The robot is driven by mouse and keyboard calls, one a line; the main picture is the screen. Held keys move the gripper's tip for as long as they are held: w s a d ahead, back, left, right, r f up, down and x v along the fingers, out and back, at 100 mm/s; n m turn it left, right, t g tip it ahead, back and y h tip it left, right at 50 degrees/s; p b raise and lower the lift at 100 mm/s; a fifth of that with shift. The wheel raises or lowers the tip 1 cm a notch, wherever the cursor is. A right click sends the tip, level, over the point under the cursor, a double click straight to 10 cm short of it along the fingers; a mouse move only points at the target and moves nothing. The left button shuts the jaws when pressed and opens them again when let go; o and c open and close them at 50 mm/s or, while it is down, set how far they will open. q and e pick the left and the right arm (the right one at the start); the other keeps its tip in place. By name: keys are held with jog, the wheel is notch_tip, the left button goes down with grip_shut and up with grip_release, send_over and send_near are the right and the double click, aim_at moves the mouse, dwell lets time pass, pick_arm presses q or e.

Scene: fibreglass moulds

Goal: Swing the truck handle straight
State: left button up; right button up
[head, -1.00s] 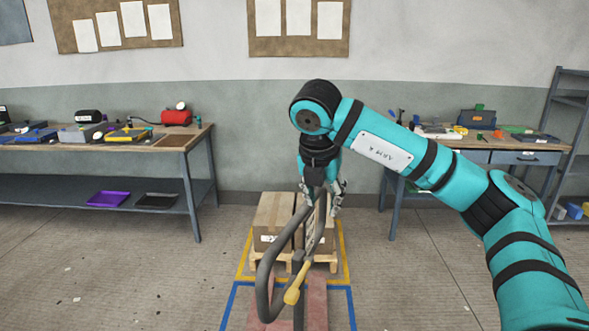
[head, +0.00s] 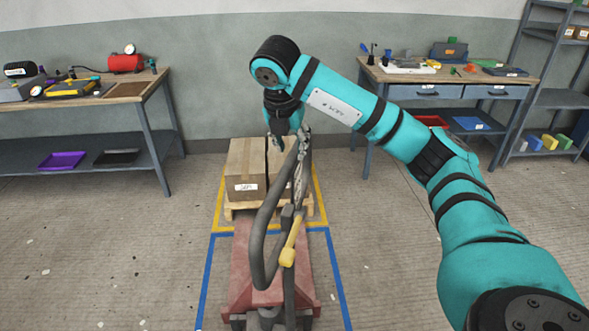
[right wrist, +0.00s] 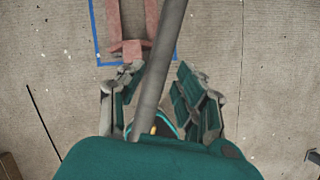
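The red pallet truck (head: 240,262) stands on the floor inside a blue outline. Its grey looped handle (head: 262,238) rises from the front, with a yellow lever (head: 288,255) on it. My right gripper (head: 290,145) is at the upper end of the handle, pointing down. In the right wrist view, its fingers (right wrist: 158,95) stand apart on either side of the grey handle bar (right wrist: 163,70), with a gap showing; contact cannot be told. Red truck parts (right wrist: 130,48) show below. My left gripper is not in view.
Cardboard boxes (head: 245,165) stand on a wooden pallet (head: 240,208) inside a yellow outline beyond the truck. Workbenches stand left (head: 120,95) and right (head: 450,75), with a shelf rack (head: 560,98) at far right. Floor beside the truck is clear.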

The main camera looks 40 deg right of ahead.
aim_at(293, 154)
jog(key=p+x, duration=0.1)
jog(key=x, duration=0.4)
jog(key=shift+d+f, duration=0.1)
jog(key=shift+d, duration=0.05)
jog(key=p+x, duration=0.1)
jog(key=x, duration=0.2)
jog(key=shift+w+f, duration=0.1)
jog(key=shift+f, duration=0.1)
jog(key=shift+w+d+f, duration=0.15)
jog(key=shift+f, duration=0.3)
jog(key=c, duration=0.6)
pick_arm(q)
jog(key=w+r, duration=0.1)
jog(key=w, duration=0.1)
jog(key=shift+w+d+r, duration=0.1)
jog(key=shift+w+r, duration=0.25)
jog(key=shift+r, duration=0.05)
pick_arm(e)
grip_shut()
